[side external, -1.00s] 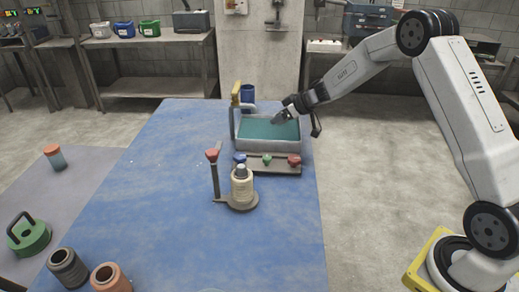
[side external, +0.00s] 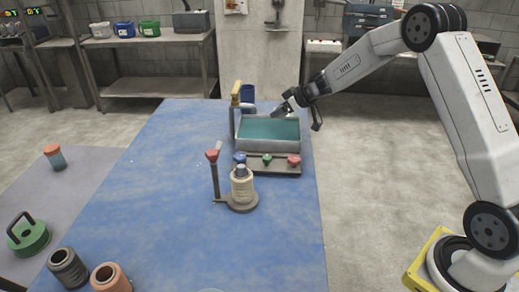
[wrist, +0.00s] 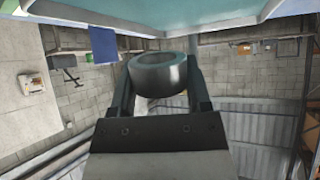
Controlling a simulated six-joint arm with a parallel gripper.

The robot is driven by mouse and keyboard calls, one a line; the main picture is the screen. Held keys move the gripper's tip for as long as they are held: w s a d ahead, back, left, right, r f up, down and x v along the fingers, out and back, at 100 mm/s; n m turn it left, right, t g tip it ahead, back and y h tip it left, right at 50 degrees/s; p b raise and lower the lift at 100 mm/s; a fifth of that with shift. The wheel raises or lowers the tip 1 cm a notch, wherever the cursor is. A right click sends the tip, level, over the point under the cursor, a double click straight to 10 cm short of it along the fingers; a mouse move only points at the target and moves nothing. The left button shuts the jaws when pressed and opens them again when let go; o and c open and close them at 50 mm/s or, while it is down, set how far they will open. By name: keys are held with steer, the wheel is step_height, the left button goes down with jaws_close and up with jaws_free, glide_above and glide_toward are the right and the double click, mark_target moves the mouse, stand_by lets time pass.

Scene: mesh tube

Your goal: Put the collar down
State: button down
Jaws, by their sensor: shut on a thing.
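The collar (wrist: 158,73) is a dark grey-green ring with a shiny wall. In the wrist view it sits between the two fingers of my gripper (wrist: 158,88), which is shut on it. In the side view my gripper (side external: 278,112) is over the far part of a grey tray (side external: 268,146) with a teal surface inside. The collar is too small and too hidden by the gripper to make out clearly there. The tray's teal underside or edge fills the top of the wrist view.
In front of the tray stands a rack (side external: 272,168) with blue, green and red knobs. The blue table's left side is clear.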

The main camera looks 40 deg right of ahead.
step_height(320, 180, up, 5)
steer(key=s+a+n+g+y, duration=0.5)
steer(key=s+a+n, duration=0.2)
steer(key=s+a, duration=0.75)
steer(key=s+a+n+g+y, duration=0.4)
steer(key=s+a+n, duration=0.5)
steer(key=s, duration=0.9)
step_height(320, 180, down, 8)
steer(key=a+m, duration=0.2)
steer(key=shift+r+y, duration=0.2)
steer(key=shift+y, duration=0.1)
steer(key=shift+w+f, duration=0.1)
steer(key=shift+f, duration=1.9)
steer(key=shift+f, duration=0.1)
steer(key=shift+f, duration=1.9)
